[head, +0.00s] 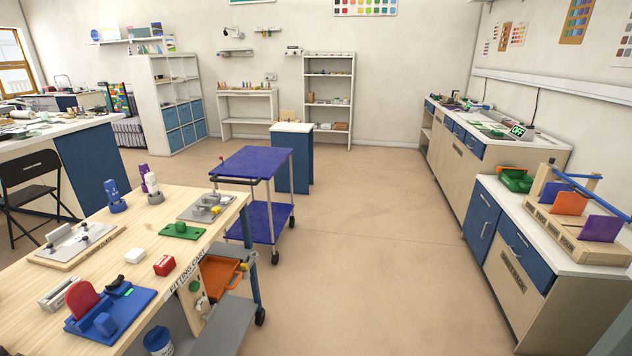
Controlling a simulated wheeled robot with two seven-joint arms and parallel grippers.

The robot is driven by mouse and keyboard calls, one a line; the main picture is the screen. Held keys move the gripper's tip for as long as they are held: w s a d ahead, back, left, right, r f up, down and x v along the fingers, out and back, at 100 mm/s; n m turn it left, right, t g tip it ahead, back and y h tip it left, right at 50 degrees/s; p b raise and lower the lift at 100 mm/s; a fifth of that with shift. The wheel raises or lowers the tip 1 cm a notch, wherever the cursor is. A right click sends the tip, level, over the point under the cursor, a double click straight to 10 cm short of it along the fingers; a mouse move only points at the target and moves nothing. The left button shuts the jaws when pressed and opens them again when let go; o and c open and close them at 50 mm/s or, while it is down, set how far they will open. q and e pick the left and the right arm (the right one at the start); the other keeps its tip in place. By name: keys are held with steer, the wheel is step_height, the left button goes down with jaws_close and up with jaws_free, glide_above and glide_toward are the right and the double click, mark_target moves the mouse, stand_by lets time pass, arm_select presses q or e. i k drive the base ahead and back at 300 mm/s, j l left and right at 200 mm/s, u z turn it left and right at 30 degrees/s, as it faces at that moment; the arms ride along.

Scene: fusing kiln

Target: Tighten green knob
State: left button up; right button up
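A small round green knob (194,286) shows on the front side panel of the wooden fitting cart (140,256). A pale round part (202,303) sits just below it. Another small green piece (128,292) is on a blue fixture (112,312) at the cart's near end, beside a red disc (82,300). These parts are too small to tell how tight anything is. Neither of my grippers is in view.
A green plate (182,231), red block (164,265) and white block (135,255) lie on the cart top. An orange tray (220,277) sits below its edge. A purple trolley (252,163) stands behind. Open floor (370,250) lies between cart and right counters (545,225).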

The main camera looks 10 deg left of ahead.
mark_target(195, 286)
steer(key=u, duration=1.3)
